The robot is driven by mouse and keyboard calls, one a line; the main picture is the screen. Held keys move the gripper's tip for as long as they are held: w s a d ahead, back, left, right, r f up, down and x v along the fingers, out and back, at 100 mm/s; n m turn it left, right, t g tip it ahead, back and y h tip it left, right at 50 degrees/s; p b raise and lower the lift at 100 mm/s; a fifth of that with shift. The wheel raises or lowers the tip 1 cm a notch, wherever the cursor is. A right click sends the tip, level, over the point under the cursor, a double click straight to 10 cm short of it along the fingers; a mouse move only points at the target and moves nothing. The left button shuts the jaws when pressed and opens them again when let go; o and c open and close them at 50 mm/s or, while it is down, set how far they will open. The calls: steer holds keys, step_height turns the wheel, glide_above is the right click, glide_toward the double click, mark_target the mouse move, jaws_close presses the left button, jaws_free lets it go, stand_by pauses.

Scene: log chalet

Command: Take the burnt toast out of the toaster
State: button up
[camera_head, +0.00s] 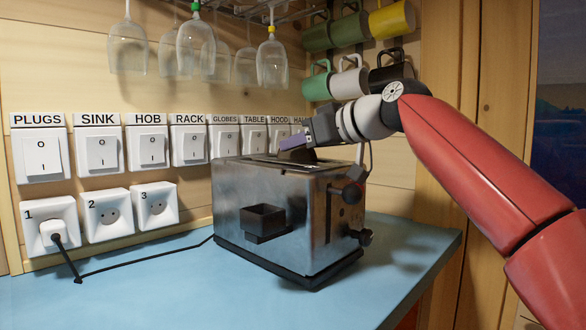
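The toaster (290,215) is a steel box with black trim, standing on the blue counter. Its dark slots are on top. A dark brown slice of toast (297,156) sticks up a little at the slots, right below my gripper (295,146). My red arm reaches in from the right, and the gripper points down and left over the toaster top. The fingers are small and partly hidden, so I cannot tell whether they are shut on the toast. The inside of the slots is hidden.
A black cord (140,262) runs from the toaster to socket 1 (52,229) on the left wall. Labelled switches (146,147) line the wall behind. Wine glasses (197,48) and mugs (349,78) hang above. The blue counter (180,300) is clear in front.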

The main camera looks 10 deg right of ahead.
steer(key=shift+c, duration=0.3)
steer(key=c, duration=0.7)
